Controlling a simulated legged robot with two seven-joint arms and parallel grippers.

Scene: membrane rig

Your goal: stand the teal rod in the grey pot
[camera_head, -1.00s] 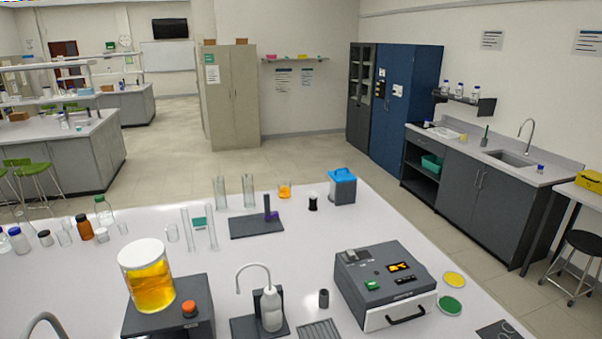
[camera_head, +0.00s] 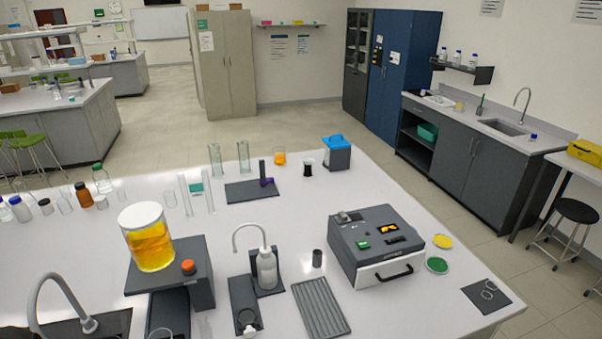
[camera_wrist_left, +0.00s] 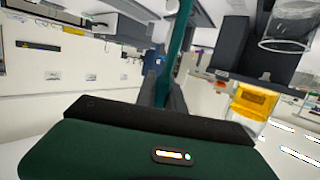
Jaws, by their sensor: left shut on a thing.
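In the left wrist view, a teal rod (camera_wrist_left: 179,45) runs up from between the dark fingers of my left gripper (camera_wrist_left: 163,90), which is shut on it. The rod looks slightly tilted in that view, and its upper end runs out of the picture. In the head view a small dark grey cylindrical pot (camera_head: 317,258) stands upright on the white bench, between the wash bottle and the grey instrument box. Whether anything is inside the pot is too small to tell. Neither gripper shows in the head view.
A white bottle with a bent spout (camera_head: 266,268) stands left of the pot, and a ribbed grey tray (camera_head: 320,308) lies in front. A grey instrument box (camera_head: 375,243) is on the right. A jar of amber liquid (camera_head: 148,240) sits on a dark stand at left.

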